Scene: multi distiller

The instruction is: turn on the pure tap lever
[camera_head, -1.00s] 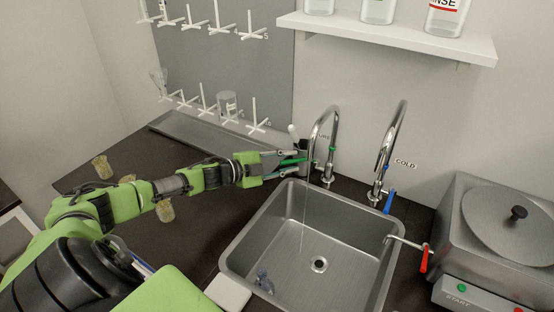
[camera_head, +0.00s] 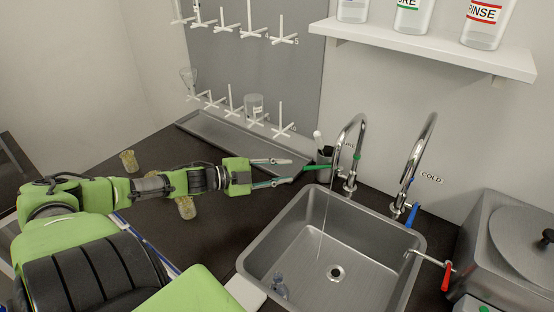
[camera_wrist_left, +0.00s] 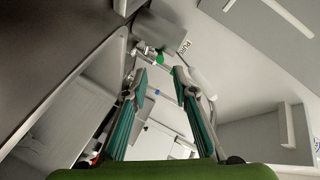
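The pure tap (camera_head: 345,150) is a curved chrome spout at the back left of the sink, with a green mark on it. Its green lever (camera_head: 317,167) points left, towards my left gripper. A thin stream of water runs from this spout into the sink (camera_head: 270,245). My left gripper (camera_head: 295,169) is open and empty, left of the lever, its fingertips close to the lever's end. In the left wrist view the open fingers (camera_wrist_left: 160,74) frame a gap, and green (camera_wrist_left: 161,58) shows just beyond the tips, near the PURE label. My right gripper is out of view.
The cold tap (camera_head: 415,165) with its blue lever (camera_head: 412,215) stands right of the pure tap. A dark cup (camera_head: 325,160) stands behind the lever. A steel distiller (camera_head: 500,250) and a red-handled lever (camera_head: 446,278) are at right. A shelf (camera_head: 420,48) hangs above.

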